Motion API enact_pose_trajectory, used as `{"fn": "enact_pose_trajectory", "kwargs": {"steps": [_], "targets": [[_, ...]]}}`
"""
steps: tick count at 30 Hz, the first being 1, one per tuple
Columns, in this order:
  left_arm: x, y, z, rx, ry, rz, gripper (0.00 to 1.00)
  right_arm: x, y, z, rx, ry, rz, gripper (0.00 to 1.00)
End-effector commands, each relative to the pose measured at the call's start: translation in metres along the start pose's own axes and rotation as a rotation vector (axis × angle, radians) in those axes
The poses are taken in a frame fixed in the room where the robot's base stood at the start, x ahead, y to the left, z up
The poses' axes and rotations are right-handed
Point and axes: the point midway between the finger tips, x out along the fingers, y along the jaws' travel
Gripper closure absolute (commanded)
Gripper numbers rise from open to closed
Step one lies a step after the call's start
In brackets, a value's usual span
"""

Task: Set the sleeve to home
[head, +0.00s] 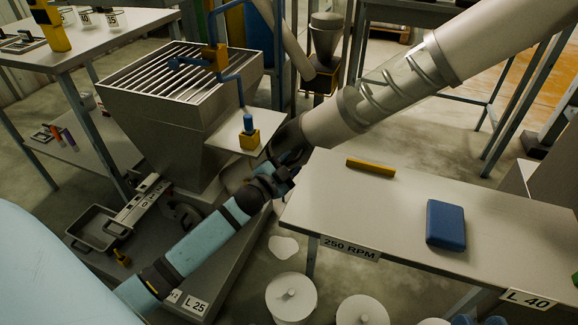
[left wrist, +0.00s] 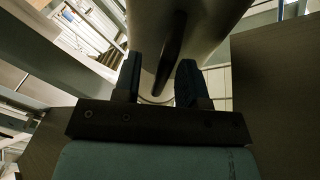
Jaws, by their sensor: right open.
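A thick beige tube (head: 400,82) slants down from the upper right. It has a clear stretch with a metal coil inside. I take its beige lower part (head: 331,122) to be the sleeve, but cannot be sure. My left gripper (head: 290,165) is at the tube's dark lower end. In the left wrist view my left gripper (left wrist: 157,82) has its two fingers apart. A dark bar (left wrist: 172,50) on the beige tube (left wrist: 205,18) shows between them, with a gap at the left finger. My right gripper is not in view.
A slatted hopper (head: 180,95) stands to the left. A table (head: 330,205) at the right carries a yellow bar (head: 371,167) and a blue block (head: 446,225). White lidded tubs (head: 291,297) stand on the floor. A yellow block with a blue knob (head: 249,136) is close by.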

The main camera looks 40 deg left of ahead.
Motion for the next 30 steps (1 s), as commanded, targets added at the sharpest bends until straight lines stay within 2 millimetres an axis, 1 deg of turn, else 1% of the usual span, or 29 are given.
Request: {"fn": "enact_pose_trajectory", "kwargs": {"steps": [6, 7, 8, 9, 12, 17, 19, 20, 23, 27, 30], "targets": [[0.001, 0.0, 0.0, 0.0, 0.0, 0.0, 0.62, 0.0, 0.0, 0.0, -0.001, 0.0, 0.0, 0.52], [0.001, 0.0, 0.0, 0.0, 0.0, 0.0, 0.64, 0.0, 0.0, 0.0, -0.001, 0.0, 0.0, 0.52], [0.001, 0.0, 0.0, 0.0, 0.0, 0.0, 0.71, 0.0, 0.0, 0.0, -0.001, 0.0, 0.0, 0.52], [0.0, 0.0, 0.0, 0.0, 0.0, 0.0, 0.8, 0.0, 0.0, 0.0, -0.001, 0.0, 0.0, 0.52], [0.0, 0.0, 0.0, 0.0, 0.0, 0.0, 1.0, 0.0, 0.0, 0.0, -0.001, 0.0, 0.0, 0.52], [0.0, 0.0, 0.0, -0.001, 0.0, 0.0, 1.0, 0.0, 0.0, 0.0, -0.001, 0.0, 0.0, 0.52], [0.0, 0.0, 0.004, 0.0, 0.0, 0.0, 1.0, 0.0, 0.0, 0.0, -0.001, 0.0, 0.0, 0.52], [-0.001, 0.0, 0.007, 0.0, -0.001, 0.001, 1.0, 0.0, 0.0, -0.001, -0.001, 0.0, 0.0, 0.52], [-0.005, 0.001, 0.027, 0.0, -0.004, 0.002, 1.0, 0.0, 0.0, -0.001, 0.001, 0.0, -0.001, 0.52], [-0.012, 0.001, 0.067, 0.001, -0.006, 0.001, 1.0, 0.0, -0.001, -0.001, 0.005, -0.002, -0.001, 0.52], [-0.017, 0.001, 0.09, 0.0, -0.005, 0.001, 1.0, 0.0, 0.0, 0.001, 0.005, -0.003, 0.0, 0.52]]}}
